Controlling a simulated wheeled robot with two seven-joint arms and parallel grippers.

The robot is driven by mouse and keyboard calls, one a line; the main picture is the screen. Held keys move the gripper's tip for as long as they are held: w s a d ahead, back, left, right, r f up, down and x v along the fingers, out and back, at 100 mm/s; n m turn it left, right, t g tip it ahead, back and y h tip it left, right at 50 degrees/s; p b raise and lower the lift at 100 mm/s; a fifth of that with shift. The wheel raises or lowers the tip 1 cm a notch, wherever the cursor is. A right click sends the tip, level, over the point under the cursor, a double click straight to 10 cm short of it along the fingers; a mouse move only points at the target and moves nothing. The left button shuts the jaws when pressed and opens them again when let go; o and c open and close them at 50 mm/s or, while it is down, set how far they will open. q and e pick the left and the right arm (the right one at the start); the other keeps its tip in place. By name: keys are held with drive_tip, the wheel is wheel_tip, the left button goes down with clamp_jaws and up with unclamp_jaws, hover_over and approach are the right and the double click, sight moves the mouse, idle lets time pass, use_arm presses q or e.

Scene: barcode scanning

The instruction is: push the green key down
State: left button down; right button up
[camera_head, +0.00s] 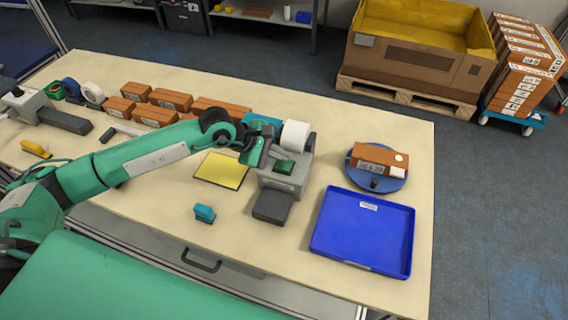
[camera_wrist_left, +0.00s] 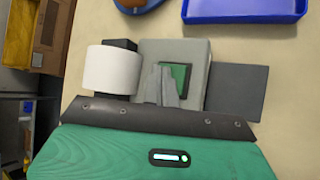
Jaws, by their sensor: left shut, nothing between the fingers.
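The green key (camera_head: 285,167) sits on the top of a grey machine (camera_head: 298,178) on the table. In the left wrist view the green key (camera_wrist_left: 177,77) is a dark-framed green square on the grey housing (camera_wrist_left: 196,52). My left gripper (camera_head: 275,155) is shut and empty, with its fingertips at the key. In the left wrist view the closed fingers (camera_wrist_left: 164,75) overlap the left part of the key. I cannot tell whether they touch it or how far the key is pressed. My right gripper is not in view.
A white roll (camera_head: 296,135) stands behind the key. A dark plate (camera_head: 272,207) lies in front of the machine. A blue tray (camera_head: 322,246) and a blue turntable with a brown box (camera_head: 374,157) are to the right. A yellow sheet (camera_head: 222,170) is on the left.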

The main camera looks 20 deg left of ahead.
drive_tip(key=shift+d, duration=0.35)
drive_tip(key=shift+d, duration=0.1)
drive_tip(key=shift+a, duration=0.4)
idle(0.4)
use_arm(q)
drive_tip(key=shift+f, duration=0.1)
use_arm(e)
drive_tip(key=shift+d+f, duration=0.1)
use_arm(q)
drive_tip(key=shift+f+b, duration=0.35)
drive_tip(key=shift+b, duration=0.4)
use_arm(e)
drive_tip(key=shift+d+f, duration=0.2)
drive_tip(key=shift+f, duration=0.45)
